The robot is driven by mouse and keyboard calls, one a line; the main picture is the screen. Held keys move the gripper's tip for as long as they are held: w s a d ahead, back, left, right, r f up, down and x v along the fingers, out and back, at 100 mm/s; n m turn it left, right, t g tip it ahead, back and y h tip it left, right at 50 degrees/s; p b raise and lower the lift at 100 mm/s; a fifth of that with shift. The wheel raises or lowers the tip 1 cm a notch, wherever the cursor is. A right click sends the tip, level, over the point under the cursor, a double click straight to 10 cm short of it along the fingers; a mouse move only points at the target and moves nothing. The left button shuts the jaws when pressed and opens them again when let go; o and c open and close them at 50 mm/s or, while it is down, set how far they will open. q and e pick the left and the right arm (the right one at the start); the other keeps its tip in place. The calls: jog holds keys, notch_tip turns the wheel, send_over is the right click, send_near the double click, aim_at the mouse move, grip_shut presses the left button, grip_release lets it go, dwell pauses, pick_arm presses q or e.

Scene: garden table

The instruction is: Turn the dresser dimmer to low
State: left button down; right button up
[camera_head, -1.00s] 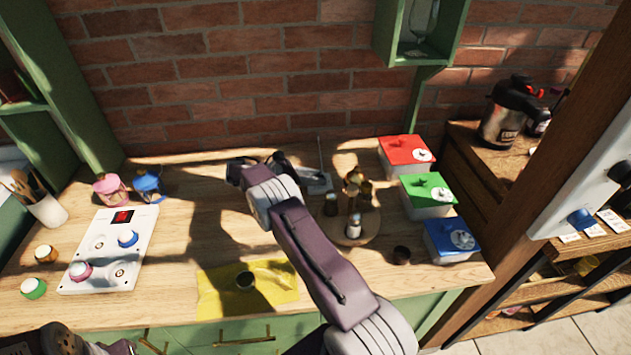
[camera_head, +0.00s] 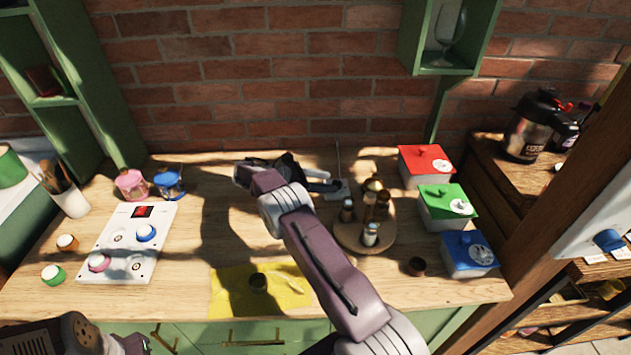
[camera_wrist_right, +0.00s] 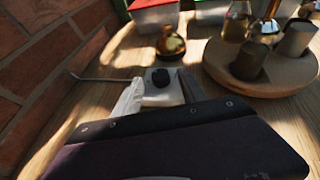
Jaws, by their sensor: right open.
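A small pale box with a black knob (camera_wrist_right: 160,77) stands near the back of the wooden tabletop, with a thin rod beside it. It looks like the dimmer, though no label is readable. The box also shows in the head view (camera_head: 338,190). My right gripper (camera_wrist_right: 160,94) is open, with one finger on each side of the box's near part. I cannot tell whether the fingers touch it. In the head view my right gripper (camera_head: 318,182) reaches the box from the left. My left gripper is out of view; only part of that arm shows at the bottom left.
A round wooden stand (camera_head: 350,240) with several bottles is just right of the box. Red (camera_head: 425,160), green (camera_head: 447,200) and blue (camera_head: 468,250) lidded boxes line the right. A white knob panel (camera_head: 115,262) lies left. The brick wall (camera_head: 290,100) is close behind.

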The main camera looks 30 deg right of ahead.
jog(key=v, duration=0.4)
jog(key=shift+a+f, duration=0.1)
jog(key=shift+a, duration=0.1)
jog(key=shift+v, duration=0.95)
